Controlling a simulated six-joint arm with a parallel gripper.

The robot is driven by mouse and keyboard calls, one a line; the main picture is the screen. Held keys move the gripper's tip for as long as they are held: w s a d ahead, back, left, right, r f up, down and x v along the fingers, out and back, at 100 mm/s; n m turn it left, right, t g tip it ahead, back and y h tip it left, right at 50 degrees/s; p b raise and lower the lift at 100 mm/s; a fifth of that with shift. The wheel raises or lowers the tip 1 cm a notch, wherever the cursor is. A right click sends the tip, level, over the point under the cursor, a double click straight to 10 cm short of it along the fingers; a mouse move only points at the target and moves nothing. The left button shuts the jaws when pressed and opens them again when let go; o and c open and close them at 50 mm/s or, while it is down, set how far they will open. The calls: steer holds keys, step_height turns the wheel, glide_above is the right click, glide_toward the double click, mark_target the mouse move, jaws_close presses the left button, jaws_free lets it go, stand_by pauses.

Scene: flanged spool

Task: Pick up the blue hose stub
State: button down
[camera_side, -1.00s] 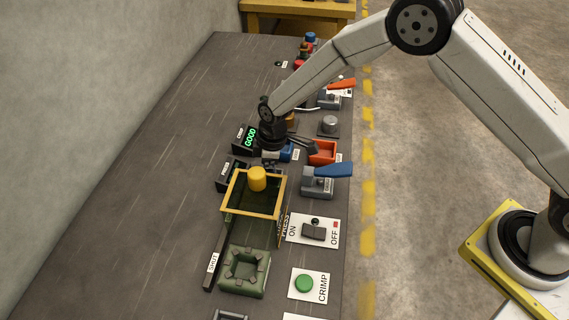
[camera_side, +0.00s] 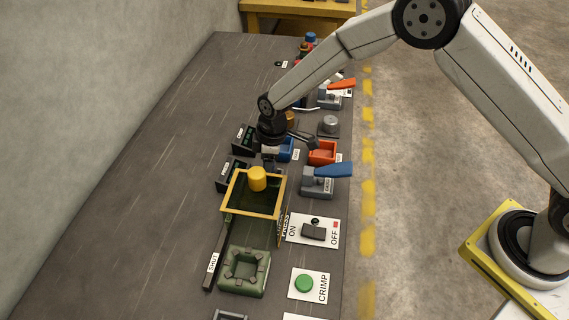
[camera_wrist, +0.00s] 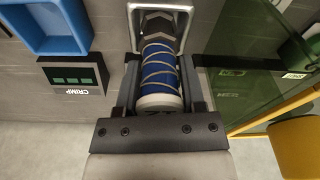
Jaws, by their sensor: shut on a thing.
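The blue hose stub (camera_wrist: 159,74) has pale spiral bands and a whitish end. In the wrist view it lies lengthwise between the two dark fingers of my gripper (camera_wrist: 160,82), which is shut on it. A grey metal piece with a hexagonal shape (camera_wrist: 159,25) is at its far end; I cannot tell whether the two are joined. In the side view my gripper (camera_side: 270,162) is just behind the yellow-framed press guard, and the stub is hidden or too small to make out.
The press guard (camera_side: 225,207) with a yellow knob (camera_side: 257,179) stands close in front of my gripper. A blue tray (camera_side: 287,148) and an orange tray (camera_side: 322,152) are to its right. A CRIMP display (camera_wrist: 75,75) shows green blocks. The bench's left side is clear.

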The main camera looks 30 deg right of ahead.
steer(key=s+d+r, duration=0.4)
steer(key=s+r, duration=0.7)
steer(key=s, duration=0.2)
steer(key=shift+s+r, duration=0.2)
steer(key=shift+r, duration=0.05)
stand_by(0.6)
steer(key=w+d, duration=0.6)
steer(key=w, duration=0.2)
steer(key=shift+w+d+r, duration=0.2)
steer(key=shift+d+r, duration=0.15)
steer(key=shift+d, duration=0.05)
steer(key=shift+w, duration=0.1)
